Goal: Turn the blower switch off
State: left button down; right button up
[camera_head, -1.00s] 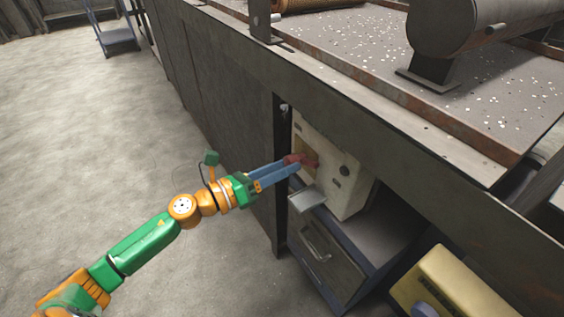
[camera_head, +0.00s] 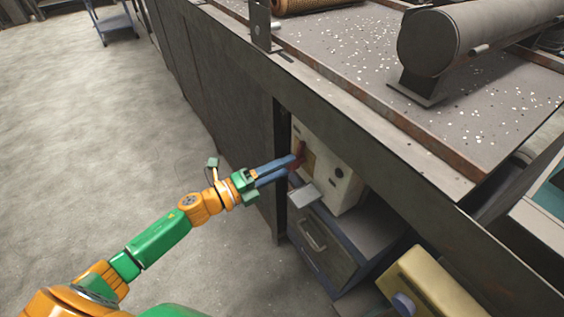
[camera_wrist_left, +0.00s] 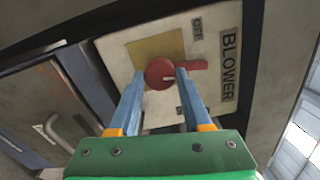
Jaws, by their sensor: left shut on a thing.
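The blower box is a cream control box (camera_head: 340,172) under the bench, and it also shows in the left wrist view (camera_wrist_left: 118,55). Its red rotary switch (camera_wrist_left: 160,73) has a handle pointing toward the "BLOWER" label (camera_wrist_left: 229,62). An "OFF" label (camera_wrist_left: 197,29) sits above the handle in that view. My left gripper (camera_head: 294,168) reaches the box front, its blue fingers on either side of the red switch, shut on it. The fingers partly hide the switch in the head view (camera_head: 301,150). My right gripper is not in view.
A grey plate (camera_head: 305,195) juts out below the switch. The box stands on a dark drawer cabinet (camera_head: 325,243). The bench edge (camera_head: 330,115) overhangs it. A yellow box (camera_head: 435,285) is at lower right.

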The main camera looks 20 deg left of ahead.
pick_arm(q)
jog(key=shift+n+p, duration=0.4)
jog(key=shift+n, duration=0.5)
jog(key=shift+c, duration=1.7)
grip_release()
jog(key=v, duration=0.7)
jog(key=shift+a, duration=0.1)
